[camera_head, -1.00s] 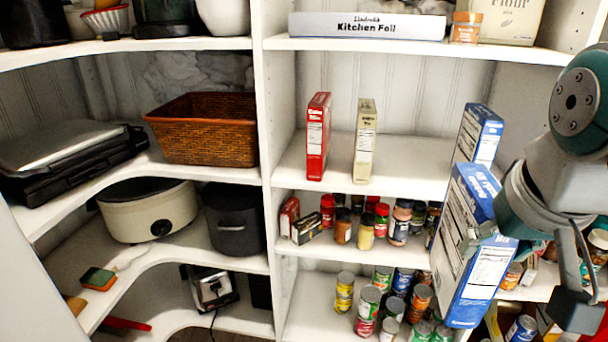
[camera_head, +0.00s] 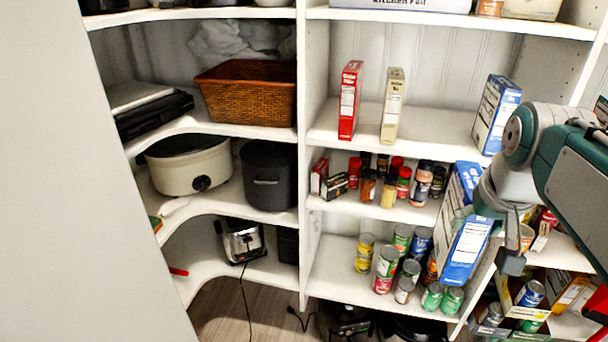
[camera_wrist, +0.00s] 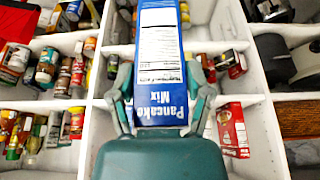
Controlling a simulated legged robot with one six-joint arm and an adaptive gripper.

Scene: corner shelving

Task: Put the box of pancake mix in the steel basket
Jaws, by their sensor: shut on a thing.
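The blue and white pancake mix box (camera_head: 462,235) is at the right in the head view, upright and slightly tilted, in front of the shelves. My gripper (camera_head: 490,208) is shut on it. In the wrist view the fingers of my gripper (camera_wrist: 161,100) are on either side of the pancake mix box (camera_wrist: 160,50), and its lettering appears upside down. I cannot make out a steel basket in either view. A brown woven basket (camera_head: 246,97) stands on the left middle shelf.
A similar blue box (camera_head: 496,115), a red box (camera_head: 350,100) and a cream box (camera_head: 391,105) stand on the right shelf, with clear space between. Spice jars and cans (camera_head: 388,262) fill the shelves below. A pale panel (camera_head: 90,180) blocks the far left.

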